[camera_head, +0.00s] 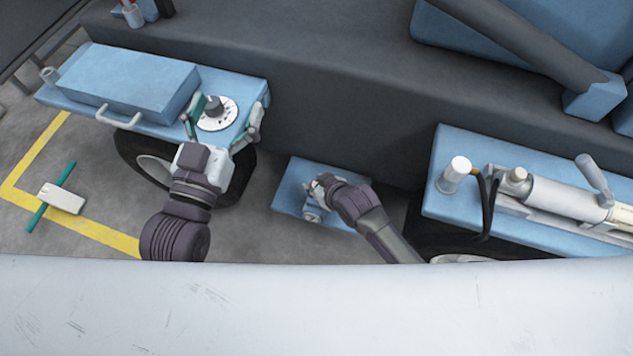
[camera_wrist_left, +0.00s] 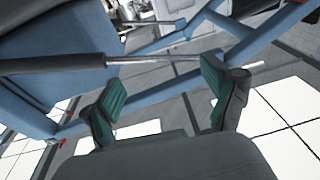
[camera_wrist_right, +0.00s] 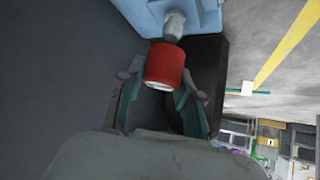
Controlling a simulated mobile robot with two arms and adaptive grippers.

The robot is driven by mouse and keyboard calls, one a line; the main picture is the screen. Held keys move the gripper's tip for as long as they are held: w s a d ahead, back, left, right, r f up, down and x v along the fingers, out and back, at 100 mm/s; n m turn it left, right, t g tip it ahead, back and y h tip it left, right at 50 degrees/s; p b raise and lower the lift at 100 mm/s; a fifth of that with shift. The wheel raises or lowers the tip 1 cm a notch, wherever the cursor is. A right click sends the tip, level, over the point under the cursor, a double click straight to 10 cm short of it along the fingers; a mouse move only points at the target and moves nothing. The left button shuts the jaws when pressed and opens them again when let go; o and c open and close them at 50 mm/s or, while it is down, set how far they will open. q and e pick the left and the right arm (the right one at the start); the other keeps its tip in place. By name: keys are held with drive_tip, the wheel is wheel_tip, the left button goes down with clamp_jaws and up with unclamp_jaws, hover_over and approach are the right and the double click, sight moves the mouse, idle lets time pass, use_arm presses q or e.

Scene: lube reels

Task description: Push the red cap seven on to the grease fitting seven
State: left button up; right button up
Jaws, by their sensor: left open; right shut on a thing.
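The red cap (camera_wrist_right: 165,66) is held at the fingertips of my right gripper (camera_wrist_right: 160,92), which is shut on it. In the right wrist view a pale grey, rounded fitting (camera_wrist_right: 174,26) on a light blue part stands just beyond the cap's far end. The two overlap in the picture, and I cannot tell whether they touch. In the head view my right gripper (camera_head: 318,188) is over the low blue step, and the cap is hidden there. My left gripper (camera_head: 222,120) is open and empty, its fingers spread on either side of a white disc in the picture.
The white disc (camera_head: 216,114) with a dark knob sits on the left blue platform (camera_head: 75,92). A grey rod (camera_wrist_left: 150,59) crosses beyond my left fingers. A blue step (camera_head: 290,190) lies under my right gripper. A cylinder assembly (camera_head: 560,195) lies on the right platform.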

drive_tip(key=shift+f+b, duration=0.5)
drive_tip(key=shift+f, duration=0.55)
use_arm(q)
drive_tip(key=s+r+t+h, duration=0.1)
drive_tip(key=s+r+t, duration=0.2)
drive_tip(key=r+t, duration=0.2)
drive_tip(key=shift+d+r+h+b, duration=0.15)
drive_tip(key=shift+r+h+b, duration=0.3)
drive_tip(key=shift+r, duration=0.85)
use_arm(e)
drive_tip(key=shift+f, duration=0.95)
drive_tip(key=o, duration=0.9)
drive_tip(key=shift+r, duration=0.1)
drive_tip(key=v, duration=1.2)
